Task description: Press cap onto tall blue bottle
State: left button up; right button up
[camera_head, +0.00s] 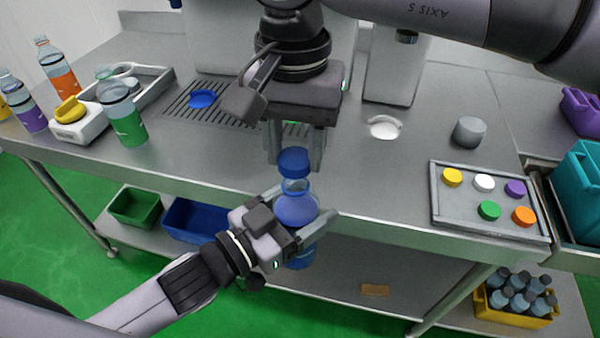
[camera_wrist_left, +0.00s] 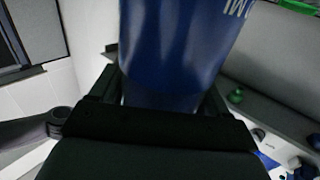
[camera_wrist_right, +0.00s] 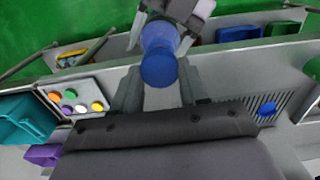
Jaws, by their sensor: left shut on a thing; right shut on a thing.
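The tall blue bottle (camera_head: 297,208) is upright in front of the counter's front edge, held in the air. My left gripper (camera_head: 312,228) is shut around its body; the bottle fills the middle of the left wrist view (camera_wrist_left: 180,50). A blue cap (camera_head: 293,161) is at the bottle's mouth, in line with the neck. My right gripper (camera_head: 294,168) points down from above and is shut on this cap, which also shows between its fingers in the right wrist view (camera_wrist_right: 159,71). I cannot tell whether the cap is fully seated.
A blue disc (camera_head: 202,99) lies on the drip grille. Bottles with orange, purple and green contents stand at the left near a white device with a yellow knob (camera_head: 70,109).

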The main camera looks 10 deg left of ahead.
jog(key=shift+f, duration=0.1)
jog(key=shift+f, duration=0.8)
jog(key=shift+f, duration=0.7)
dwell(0.3)
jog(key=o, duration=1.1)
notch_tip(320, 180, up, 12)
jog(key=shift+f, duration=0.1)
